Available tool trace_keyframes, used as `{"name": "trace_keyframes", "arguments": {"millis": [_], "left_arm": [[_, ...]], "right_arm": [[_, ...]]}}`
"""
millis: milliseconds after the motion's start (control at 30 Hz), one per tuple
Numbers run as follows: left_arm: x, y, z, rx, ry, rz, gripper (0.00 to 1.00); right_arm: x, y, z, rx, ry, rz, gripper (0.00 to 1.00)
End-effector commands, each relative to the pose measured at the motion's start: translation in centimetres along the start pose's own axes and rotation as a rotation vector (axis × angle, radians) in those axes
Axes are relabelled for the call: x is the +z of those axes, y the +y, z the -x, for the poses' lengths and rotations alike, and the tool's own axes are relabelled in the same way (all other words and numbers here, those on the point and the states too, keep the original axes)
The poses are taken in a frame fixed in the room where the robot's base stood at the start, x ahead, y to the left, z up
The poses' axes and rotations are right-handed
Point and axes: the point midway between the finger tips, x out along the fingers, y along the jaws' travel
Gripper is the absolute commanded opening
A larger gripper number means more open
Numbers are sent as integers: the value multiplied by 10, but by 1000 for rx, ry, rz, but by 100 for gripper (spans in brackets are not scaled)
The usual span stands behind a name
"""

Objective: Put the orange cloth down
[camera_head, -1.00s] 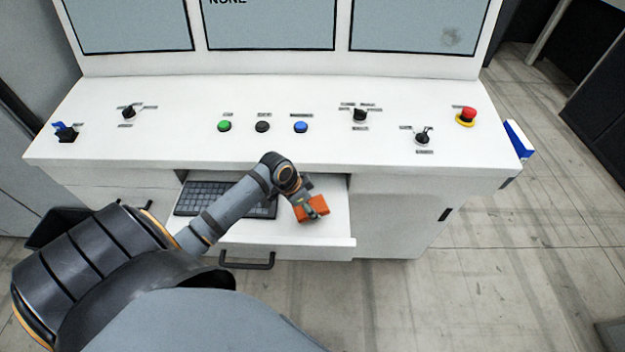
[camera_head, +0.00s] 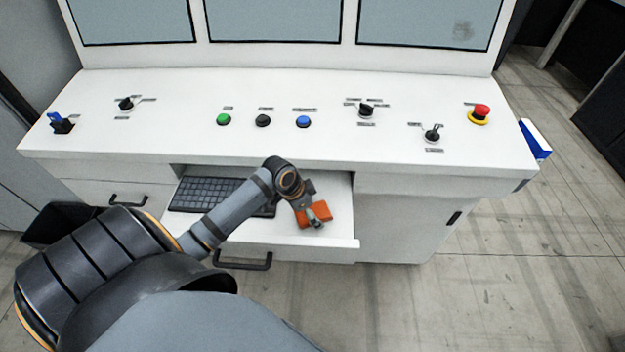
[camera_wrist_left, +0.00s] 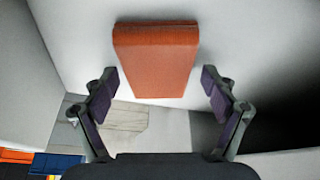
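The orange cloth (camera_head: 318,214) is a folded block lying on the white pull-out keyboard tray (camera_head: 291,232), to the right of the keyboard. My left gripper (camera_head: 318,219) is over it. In the left wrist view, the orange cloth (camera_wrist_left: 156,58) lies on a white surface beyond the fingertips. The two fingers of my left gripper (camera_wrist_left: 160,92) are spread wide apart there, with nothing pinched between them. My right gripper is in neither view.
A black keyboard (camera_head: 207,194) lies on the tray, left of the cloth. The white control panel (camera_head: 200,150) with buttons, knobs and a red emergency button (camera_head: 481,111) overhangs the tray. A tray handle (camera_head: 243,262) sticks out in front.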

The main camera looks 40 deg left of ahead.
Motion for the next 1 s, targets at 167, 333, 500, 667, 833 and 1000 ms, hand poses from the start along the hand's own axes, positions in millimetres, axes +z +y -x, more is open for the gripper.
{"name": "trace_keyframes", "arguments": {"millis": [167, 333, 500, 667, 833, 1000], "left_arm": [[0, 0, 0, 0, 0, 0, 86], [-1, -2, 10, -4, -1, -4, 86], [0, -3, 43, -8, -4, -9, 86], [-1, -2, 74, -6, -6, -8, 86], [-2, -1, 101, -4, -6, -7, 86], [-2, -1, 120, -3, -5, -2, 86]], "right_arm": [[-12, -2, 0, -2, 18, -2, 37], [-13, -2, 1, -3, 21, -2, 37], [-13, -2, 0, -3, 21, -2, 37], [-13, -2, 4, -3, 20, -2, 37], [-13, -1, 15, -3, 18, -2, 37], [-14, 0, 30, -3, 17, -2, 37]]}}
